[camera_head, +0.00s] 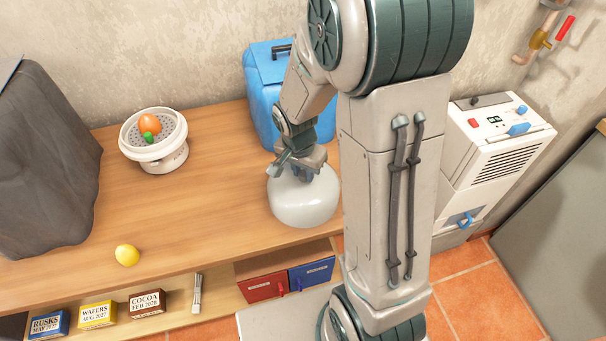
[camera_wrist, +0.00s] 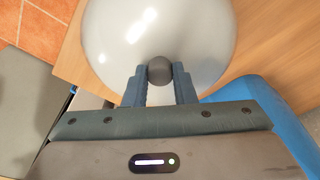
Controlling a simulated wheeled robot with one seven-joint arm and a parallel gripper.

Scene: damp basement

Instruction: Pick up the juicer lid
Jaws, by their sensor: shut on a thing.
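The juicer lid (camera_head: 303,203) is a whitish, glossy dome near the right end of the wooden bench top. In the wrist view the lid (camera_wrist: 190,30) fills the upper middle, with a dark round knob (camera_wrist: 159,70) on it. My gripper (camera_wrist: 160,78) is shut on this knob, one finger on each side. In the head view my gripper (camera_head: 300,172) comes down onto the lid from above and hides the knob. I cannot tell whether the lid touches the bench. A white juicer base (camera_head: 163,158) stands at the back left, with an orange item and a green item on its perforated top.
A blue container (camera_head: 262,80) stands close behind the lid. A yellow lemon (camera_head: 127,255) lies at the bench's front left. A dark covered shape (camera_head: 40,160) fills the left end. Small boxes (camera_head: 98,314) sit on the shelf below. The bench middle (camera_head: 215,190) is clear.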

